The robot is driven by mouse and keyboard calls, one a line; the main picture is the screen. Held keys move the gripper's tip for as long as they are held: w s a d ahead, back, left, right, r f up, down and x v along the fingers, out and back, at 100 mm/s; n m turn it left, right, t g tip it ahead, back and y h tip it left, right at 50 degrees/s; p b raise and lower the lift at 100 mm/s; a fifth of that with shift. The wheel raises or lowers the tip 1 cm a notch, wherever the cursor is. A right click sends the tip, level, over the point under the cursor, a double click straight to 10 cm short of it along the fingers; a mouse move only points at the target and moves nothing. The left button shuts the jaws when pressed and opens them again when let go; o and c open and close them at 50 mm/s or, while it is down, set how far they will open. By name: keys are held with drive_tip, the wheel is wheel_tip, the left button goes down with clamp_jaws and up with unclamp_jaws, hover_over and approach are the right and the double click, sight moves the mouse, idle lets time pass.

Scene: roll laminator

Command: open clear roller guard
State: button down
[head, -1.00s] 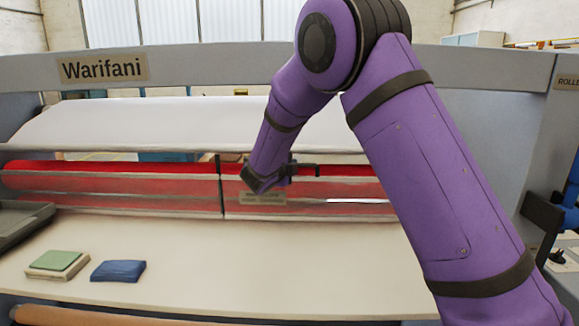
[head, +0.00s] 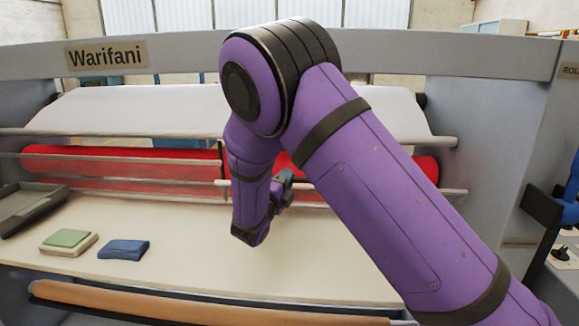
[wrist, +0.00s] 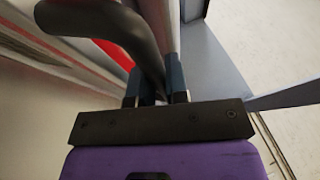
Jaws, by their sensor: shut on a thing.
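The clear roller guard (head: 120,170) shows in the head view as a framed see-through panel before the red roller (head: 425,166). Its left section is in plain view. My arm covers most of the right section, so I cannot tell how far it is tilted. My gripper (head: 284,181) is in front of the roller, partly hidden by my own wrist. In the wrist view, the blue fingers of my gripper (wrist: 155,82) are shut on a dark curved handle (wrist: 140,42), which passes between them. The red roller also shows there (wrist: 115,52).
The pale feed table (head: 190,220) carries a blue pad (head: 123,249) and a green-topped block (head: 68,241). A grey tray (head: 28,205) sits at the left. A brown roll (head: 190,305) runs along the front edge. The right side wall (head: 490,150) bounds the machine.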

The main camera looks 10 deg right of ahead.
drive_tip(key=s+a+f, duration=0.1)
drive_tip(key=s+f, duration=0.4)
drive_tip(key=f, duration=0.1)
drive_tip(key=shift+a, duration=0.3)
drive_tip(key=c, duration=1.4)
unclamp_jaws()
drive_tip(key=shift+v, duration=5.45)
drive_tip(key=shift+o, duration=0.4)
